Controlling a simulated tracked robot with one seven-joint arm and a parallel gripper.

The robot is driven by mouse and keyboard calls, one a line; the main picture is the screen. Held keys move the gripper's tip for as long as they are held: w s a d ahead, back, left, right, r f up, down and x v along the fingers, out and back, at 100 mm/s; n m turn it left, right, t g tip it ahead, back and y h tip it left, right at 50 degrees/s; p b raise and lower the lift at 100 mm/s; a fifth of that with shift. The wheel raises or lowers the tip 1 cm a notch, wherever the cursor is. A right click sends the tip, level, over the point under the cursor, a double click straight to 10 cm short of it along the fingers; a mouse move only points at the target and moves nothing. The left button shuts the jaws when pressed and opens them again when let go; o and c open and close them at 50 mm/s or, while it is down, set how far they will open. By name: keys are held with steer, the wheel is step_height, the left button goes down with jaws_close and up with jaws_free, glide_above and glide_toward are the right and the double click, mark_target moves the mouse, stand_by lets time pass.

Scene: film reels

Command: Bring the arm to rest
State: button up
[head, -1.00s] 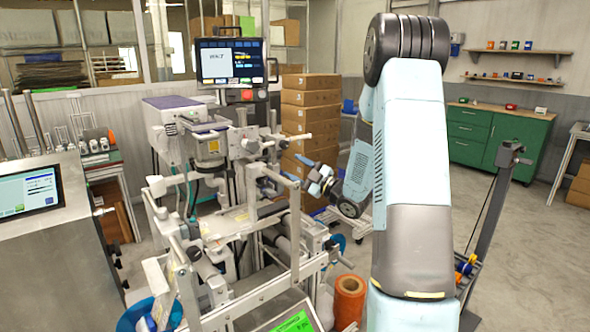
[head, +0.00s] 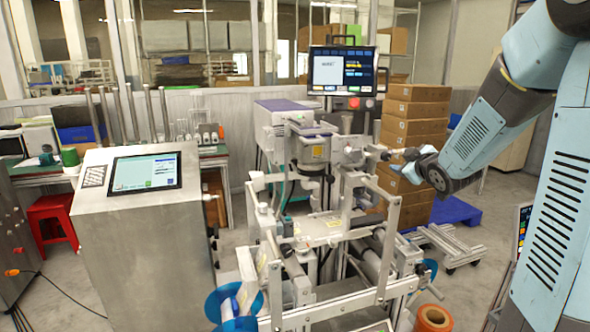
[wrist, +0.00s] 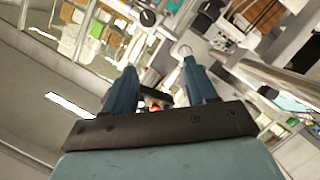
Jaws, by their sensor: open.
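My arm fills the right edge of the head view, and its forearm slants down and left. My gripper (head: 396,160) appears small at its end, in front of the stacked boxes and at the right side of the reel machine (head: 300,225). In the wrist view my gripper (wrist: 159,66) shows two blue fingers spread apart with nothing held between them. Whether it is clear of the machine in depth is hard to tell.
A steel console (head: 150,235) stands left of the machine. Brown boxes (head: 413,115) are stacked behind my gripper. An orange roll (head: 434,319) lies low at the right of the machine. A grey wheeled frame (head: 448,245) stands on open floor at the right.

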steer(key=s+a+m+g, duration=0.2)
steer(key=s+m+g, duration=0.1)
steer(key=s, duration=0.8)
steer(key=s+a+m+g+h, duration=0.1)
steer(key=s+a+m+g, duration=0.1)
steer(key=s, duration=1)
steer(key=s+a+m+g, duration=0.3)
steer(key=s+m+g, duration=0.1)
steer(key=s, duration=0.7)
steer(key=shift+s+r+m+g+h, duration=0.3)
steer(key=shift+r+m+g, duration=0.1)
steer(key=shift+m, duration=0.1)
